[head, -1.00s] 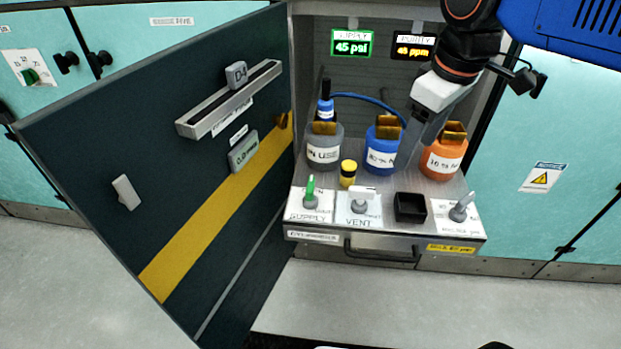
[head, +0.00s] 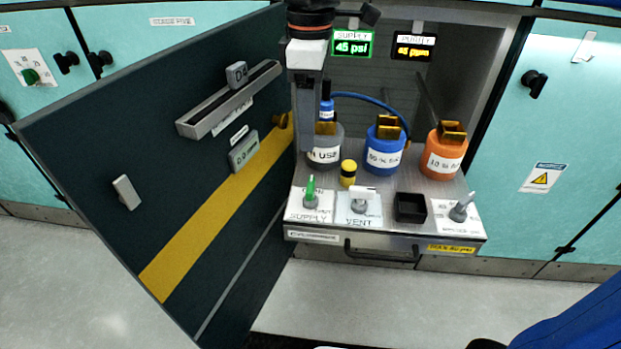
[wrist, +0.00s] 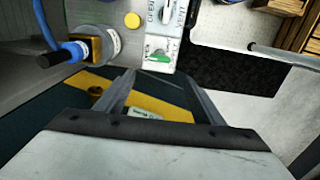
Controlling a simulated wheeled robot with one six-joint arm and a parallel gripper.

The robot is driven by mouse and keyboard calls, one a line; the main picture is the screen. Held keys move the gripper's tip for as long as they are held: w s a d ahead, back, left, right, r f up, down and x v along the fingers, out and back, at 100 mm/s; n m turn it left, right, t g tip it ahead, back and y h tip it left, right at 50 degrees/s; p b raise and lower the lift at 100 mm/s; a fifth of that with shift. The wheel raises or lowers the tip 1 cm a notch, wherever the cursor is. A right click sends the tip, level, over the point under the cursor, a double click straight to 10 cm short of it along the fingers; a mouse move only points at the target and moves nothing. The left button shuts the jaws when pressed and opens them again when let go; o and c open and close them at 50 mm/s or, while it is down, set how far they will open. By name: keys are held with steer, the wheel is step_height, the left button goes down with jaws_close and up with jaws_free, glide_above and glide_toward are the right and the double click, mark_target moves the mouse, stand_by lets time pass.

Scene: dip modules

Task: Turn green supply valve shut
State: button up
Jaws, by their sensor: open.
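The green supply valve handle (head: 311,188) stands on the white SUPPLY plate at the left front of the pulled-out shelf. It points away from me, toward the bottles. In the wrist view the green handle (wrist: 157,58) lies just beyond my fingertips, near the middle. My gripper (head: 313,150) hangs pointing down in front of the grey bottle, above and behind the valve and apart from it. In the wrist view my gripper (wrist: 163,80) has its two fingers spread with nothing between them.
The open dark door (head: 160,170) stands close on the left. Grey (head: 325,158), blue (head: 383,157) and orange (head: 445,160) bottles stand behind. A yellow-black knob (head: 348,173), the white vent handle (head: 362,193) and a black square cup (head: 410,207) are near the valve.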

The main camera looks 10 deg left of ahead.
mark_target(310, 184)
step_height(310, 184, down, 15)
steer(key=shift+r, duration=0.2)
stand_by(0.3)
steer(key=c, duration=1)
